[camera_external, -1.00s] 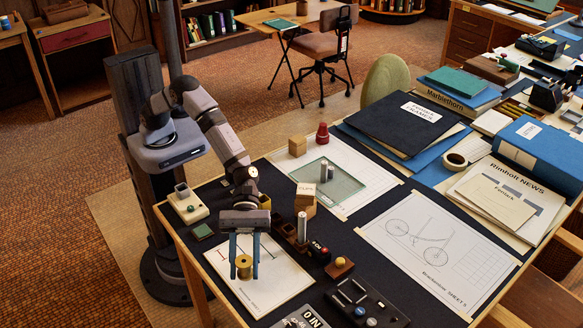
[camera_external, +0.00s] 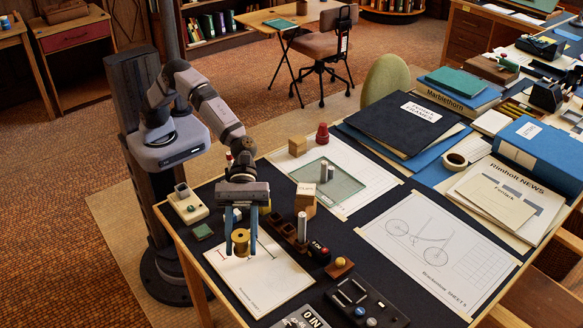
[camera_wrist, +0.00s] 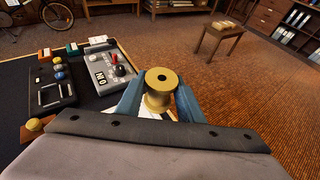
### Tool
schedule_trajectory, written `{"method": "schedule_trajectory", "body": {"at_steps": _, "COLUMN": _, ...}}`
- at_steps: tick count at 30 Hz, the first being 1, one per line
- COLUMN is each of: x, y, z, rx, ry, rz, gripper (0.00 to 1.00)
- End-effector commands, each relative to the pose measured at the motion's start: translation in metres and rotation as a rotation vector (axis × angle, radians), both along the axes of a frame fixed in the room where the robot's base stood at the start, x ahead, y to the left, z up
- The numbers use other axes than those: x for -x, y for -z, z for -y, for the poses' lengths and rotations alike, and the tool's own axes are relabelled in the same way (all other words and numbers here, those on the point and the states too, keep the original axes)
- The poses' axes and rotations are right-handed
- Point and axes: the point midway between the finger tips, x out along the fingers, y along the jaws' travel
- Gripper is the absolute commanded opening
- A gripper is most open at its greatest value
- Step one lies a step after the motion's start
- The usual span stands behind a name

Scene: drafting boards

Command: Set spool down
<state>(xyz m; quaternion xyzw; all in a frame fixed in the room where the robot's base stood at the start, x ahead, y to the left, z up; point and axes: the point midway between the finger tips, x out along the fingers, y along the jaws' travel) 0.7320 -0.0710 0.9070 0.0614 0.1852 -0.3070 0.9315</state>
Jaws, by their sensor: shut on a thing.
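A gold spool (camera_external: 240,240) with a dark centre hole sits between the two blue fingers of my gripper (camera_external: 241,243), which is shut on it. The spool and fingers are over the white sheet with red marks (camera_external: 262,285) at the table's front left. In the wrist view the spool (camera_wrist: 160,88) appears upright between the fingertips. I cannot tell whether its base touches the sheet.
A wooden block with a metal cylinder (camera_external: 302,228) stands just right of my gripper. A black switch panel (camera_external: 365,302) lies at the front right. A small beige box (camera_external: 188,206) and green pad (camera_external: 202,232) are to the left. The sheet's front part is clear.

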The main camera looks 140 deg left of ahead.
Motion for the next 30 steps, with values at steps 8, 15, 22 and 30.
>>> {"method": "schedule_trajectory", "body": {"at_steps": 8, "x": 0.005, "y": -0.020, "z": -0.022, "rx": 0.001, "ry": -0.011, "rz": -0.003, "gripper": 0.06}}
{"method": "schedule_trajectory", "body": {"at_steps": 15, "x": 0.029, "y": -0.010, "z": -0.083, "rx": 0.003, "ry": -0.030, "rz": -0.004, "gripper": 0.06}}
{"method": "schedule_trajectory", "body": {"at_steps": 22, "x": 0.086, "y": 0.003, "z": -0.173, "rx": 0.005, "ry": -0.056, "rz": -0.004, "gripper": 0.06}}
{"method": "schedule_trajectory", "body": {"at_steps": 30, "x": 0.187, "y": 0.005, "z": -0.257, "rx": 0.006, "ry": -0.087, "rz": -0.002, "gripper": 0.06}}
